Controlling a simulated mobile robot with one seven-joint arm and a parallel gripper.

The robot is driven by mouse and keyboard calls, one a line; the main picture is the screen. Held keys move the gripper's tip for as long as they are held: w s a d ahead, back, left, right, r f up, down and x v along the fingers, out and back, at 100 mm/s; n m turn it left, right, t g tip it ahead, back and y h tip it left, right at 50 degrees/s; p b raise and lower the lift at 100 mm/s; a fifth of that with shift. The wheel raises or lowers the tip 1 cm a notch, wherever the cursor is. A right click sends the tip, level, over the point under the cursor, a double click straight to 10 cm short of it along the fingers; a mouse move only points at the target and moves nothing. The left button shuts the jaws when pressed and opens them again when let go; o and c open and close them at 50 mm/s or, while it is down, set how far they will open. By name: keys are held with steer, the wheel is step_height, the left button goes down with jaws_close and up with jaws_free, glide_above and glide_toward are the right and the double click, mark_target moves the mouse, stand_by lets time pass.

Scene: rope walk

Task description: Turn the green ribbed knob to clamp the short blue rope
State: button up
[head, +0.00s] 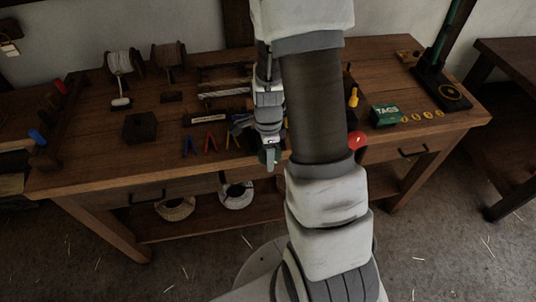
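My gripper (269,148) hangs at the front edge of the wooden workbench (200,155), pointing down. A dull grey-green piece shows at its tip, but I cannot tell whether this is a fingertip or the green ribbed knob. Whether the fingers are open or shut is too small to see. No green ribbed knob is clearly visible elsewhere; my arm covers part of the bench. A small dark blue item (241,129) lies just left of my gripper; I cannot tell whether it is the short blue rope.
Left of my gripper are blue and red clips (211,142), a dark wooden block (140,126) and spools (121,62). To the right are a green TAGS box (385,115), a yellow item (354,97) and a red round thing (357,140). Rope coils (236,195) lie on the lower shelf.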

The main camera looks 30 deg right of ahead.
jaws_close()
steer(key=shift+d+f+y+b, duration=0.1)
steer(key=shift+y+b, duration=0.4)
steer(key=shift+b, duration=0.1)
steer(key=shift+t+y+b, duration=0.3)
steer(key=shift+y+b, duration=0.2)
steer(key=shift+b, duration=0.1)
steer(key=t+y+b, duration=0.1)
steer(key=y+b, duration=0.2)
steer(key=y, duration=0.2)
steer(key=t+y+b, duration=0.1)
steer(key=y, duration=0.1)
steer(key=shift+d+r+y, duration=0.1)
steer(key=shift+r+y, duration=0.1)
steer(key=shift+y, duration=0.1)
steer(key=shift+r+t+y, duration=0.1)
steer(key=shift+t+y, duration=0.5)
steer(key=shift+y, duration=1.2)
